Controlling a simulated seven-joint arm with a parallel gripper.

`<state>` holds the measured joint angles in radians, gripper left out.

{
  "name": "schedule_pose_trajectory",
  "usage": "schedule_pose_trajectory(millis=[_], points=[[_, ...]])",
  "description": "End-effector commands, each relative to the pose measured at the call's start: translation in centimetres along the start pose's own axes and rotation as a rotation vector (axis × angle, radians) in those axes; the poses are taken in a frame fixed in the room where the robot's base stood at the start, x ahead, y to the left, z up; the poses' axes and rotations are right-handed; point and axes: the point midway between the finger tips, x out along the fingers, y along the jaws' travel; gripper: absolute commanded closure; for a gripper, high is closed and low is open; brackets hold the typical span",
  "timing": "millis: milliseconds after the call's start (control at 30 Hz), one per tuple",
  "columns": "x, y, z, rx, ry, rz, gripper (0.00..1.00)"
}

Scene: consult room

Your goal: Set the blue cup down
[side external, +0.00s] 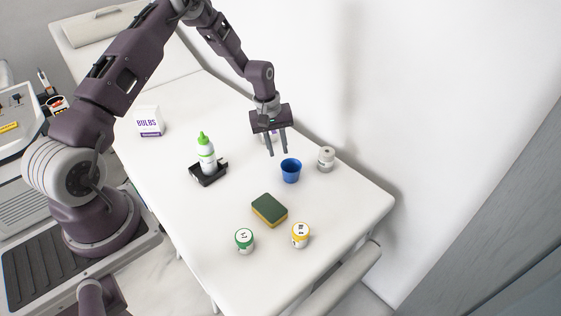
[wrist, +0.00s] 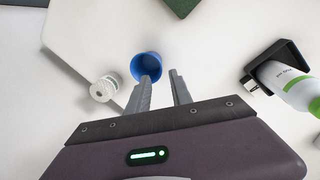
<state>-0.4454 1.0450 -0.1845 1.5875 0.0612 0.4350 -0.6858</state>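The blue cup (side external: 291,172) stands upright on the white table (side external: 200,225), towards its right side. My gripper (side external: 278,152) is just above and to the left of the cup in the side view, pointing down. Its two fingers are apart with nothing between them. In the wrist view the blue cup (wrist: 147,66) shows just beyond the tip of the left finger of my gripper (wrist: 161,75), which hides a little of its rim. Whether that finger touches the cup cannot be told.
A white-grey jar (side external: 326,160) stands close right of the cup. A green-capped bottle (side external: 206,156) stands in a black holder (side external: 209,176). A bulbs box (side external: 149,121) is farther left.

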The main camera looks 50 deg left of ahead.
Motion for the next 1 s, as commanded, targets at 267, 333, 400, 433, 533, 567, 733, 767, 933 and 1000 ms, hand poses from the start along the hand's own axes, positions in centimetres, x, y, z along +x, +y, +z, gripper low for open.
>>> schedule_pose_trajectory(millis=[267,333,400,433,533,567,733,767,933,1000], points=[[-3.5,0.0,0.0,0.000,-0.001,0.000,0.74],[-3.6,0.0,0.1,0.000,-0.002,0.000,0.74],[-4.3,0.2,0.2,0.015,0.005,0.000,0.74],[-5.2,0.4,0.4,0.033,0.013,0.002,0.74],[-10.8,1.3,2.2,0.147,0.060,0.002,0.74],[-13.0,1.4,3.2,0.195,0.078,0.000,0.74],[-25.4,-0.4,11.3,0.486,0.194,0.002,0.74],[-27.2,-1.2,13.1,0.536,0.214,0.005,0.74],[-33.5,-8.0,22.4,0.799,0.316,0.042,0.74],[-34.2,-10.6,25.0,0.880,0.346,0.062,0.74]])
